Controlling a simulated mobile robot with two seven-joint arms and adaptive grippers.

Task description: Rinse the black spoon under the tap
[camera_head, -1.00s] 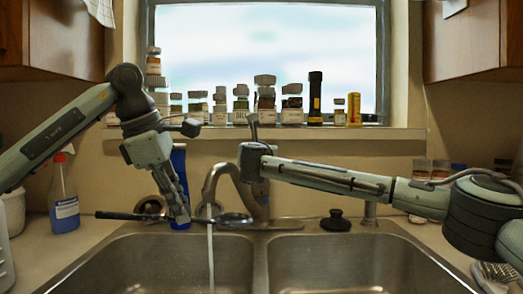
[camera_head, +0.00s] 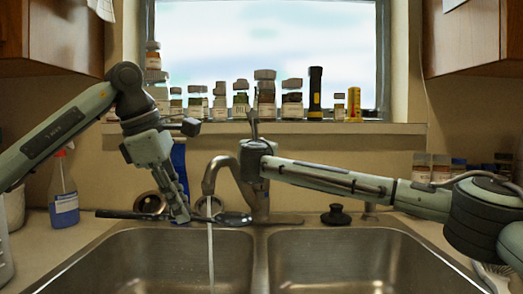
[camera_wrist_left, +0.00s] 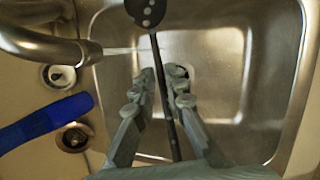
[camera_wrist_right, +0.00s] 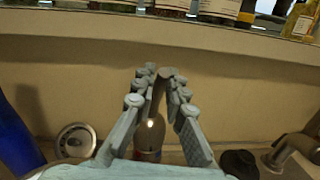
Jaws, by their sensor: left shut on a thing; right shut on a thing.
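The black spoon (camera_head: 234,218) lies roughly level above the left sink basin (camera_head: 160,262). Its bowl with holes shows in the left wrist view (camera_wrist_left: 147,12). My left gripper (camera_head: 182,214) is shut on its handle (camera_wrist_left: 168,115). The tap (camera_head: 228,172) is running. Its water stream (camera_head: 211,255) falls into the left basin, passing by the spoon's neck; whether it touches the spoon is hard to tell. My right gripper (camera_wrist_right: 160,85) is shut on the tap's upright lever (camera_wrist_right: 167,76), above the tap body. The spoon's bowl is near the spout.
A spray bottle (camera_head: 64,200) stands at the left. A black stopper (camera_head: 336,215) sits behind the right basin (camera_head: 350,260), which is empty. Jars (camera_head: 240,102) and a flashlight (camera_head: 315,92) line the windowsill.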

